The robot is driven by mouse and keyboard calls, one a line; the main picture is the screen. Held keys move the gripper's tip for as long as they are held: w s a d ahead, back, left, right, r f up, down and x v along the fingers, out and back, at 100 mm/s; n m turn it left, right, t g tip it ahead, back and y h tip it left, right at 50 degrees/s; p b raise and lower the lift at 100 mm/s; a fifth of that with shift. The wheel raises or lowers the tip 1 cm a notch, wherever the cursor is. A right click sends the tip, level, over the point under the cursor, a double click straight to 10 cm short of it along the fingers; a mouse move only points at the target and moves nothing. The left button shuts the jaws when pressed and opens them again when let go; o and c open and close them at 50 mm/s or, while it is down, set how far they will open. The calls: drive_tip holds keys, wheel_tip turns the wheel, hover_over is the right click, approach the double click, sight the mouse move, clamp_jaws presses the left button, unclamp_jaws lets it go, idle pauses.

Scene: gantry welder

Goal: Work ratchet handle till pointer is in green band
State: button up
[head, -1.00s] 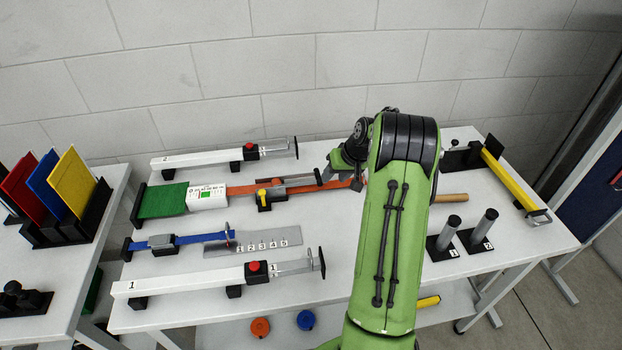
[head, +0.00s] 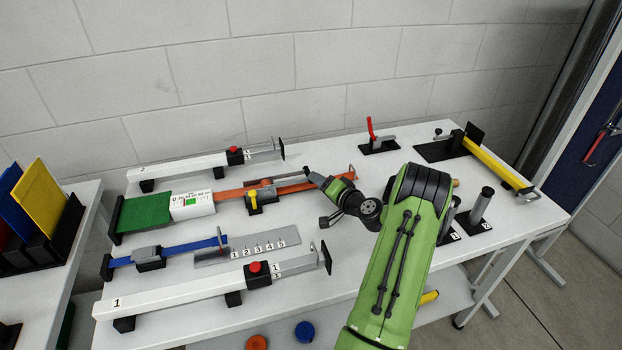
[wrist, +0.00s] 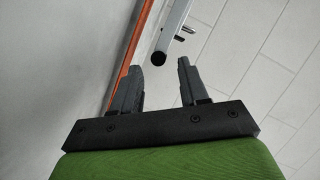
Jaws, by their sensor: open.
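The ratchet (head: 262,197) sits on the orange strap (head: 228,194), with a yellow lever on its near side. Its grey handle (head: 290,180) reaches right toward my gripper (head: 316,180). In the wrist view the handle (wrist: 175,30) ends in a dark round tip, just beyond and between my fingertips (wrist: 171,62). My gripper is open and empty. The white gauge (head: 192,205) with a scale and a green band lies left of the ratchet, beside a green mat (head: 146,212). The pointer is too small to place against the band.
White clamp bars stand behind (head: 190,169) and in front (head: 180,292) of the strap. A blue strap (head: 195,246) and a numbered plate (head: 250,248) lie between. A red-handled clamp (head: 378,146) and a yellow bar (head: 497,163) are at the back right.

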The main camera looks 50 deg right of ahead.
drive_tip(key=x, duration=0.4)
drive_tip(key=shift+w+f, duration=0.15)
drive_tip(key=shift+w, duration=0.2)
clamp_jaws()
drive_tip(key=shift+s, duration=0.1)
